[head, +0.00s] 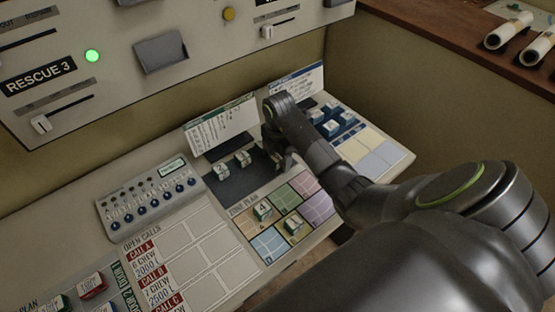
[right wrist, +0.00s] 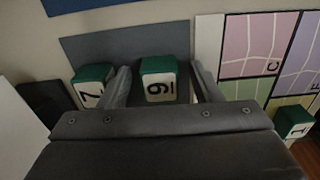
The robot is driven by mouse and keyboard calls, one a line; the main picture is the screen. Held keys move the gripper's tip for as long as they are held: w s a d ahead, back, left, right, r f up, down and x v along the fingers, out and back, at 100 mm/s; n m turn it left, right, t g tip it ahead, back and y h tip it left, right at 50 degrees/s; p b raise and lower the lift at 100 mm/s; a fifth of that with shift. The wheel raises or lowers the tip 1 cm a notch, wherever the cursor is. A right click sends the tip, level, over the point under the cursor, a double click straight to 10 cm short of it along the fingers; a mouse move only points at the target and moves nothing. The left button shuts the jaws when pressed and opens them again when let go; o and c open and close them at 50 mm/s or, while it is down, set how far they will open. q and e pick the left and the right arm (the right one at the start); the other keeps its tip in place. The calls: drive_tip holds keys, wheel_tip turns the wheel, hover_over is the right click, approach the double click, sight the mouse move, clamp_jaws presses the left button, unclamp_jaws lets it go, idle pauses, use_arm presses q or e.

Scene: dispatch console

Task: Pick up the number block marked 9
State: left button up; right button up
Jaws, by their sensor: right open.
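The number block marked 9 (right wrist: 158,80), white with a green top, stands on the dark mat (right wrist: 110,45) in the right wrist view. Its digit has a line at one side. My right gripper (right wrist: 163,84) is open, with one finger on each side of this block; I see gaps, and cannot tell contact. In the head view my right gripper (head: 277,157) is over the right part of the dark mat (head: 235,184) and mostly hides the 9 block. My left gripper is not in view.
In the head view, blocks 4 (head: 262,210) and 1 (head: 294,225) stand on the coloured zone plan (head: 318,208). Upright cards (head: 222,124) stand behind the mat. Blue pieces (head: 333,124) are to the right. A knobbed panel (head: 147,196) lies left.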

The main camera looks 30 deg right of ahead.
drive_tip(key=c, duration=1.1)
drive_tip(key=shift+o, duration=0.2)
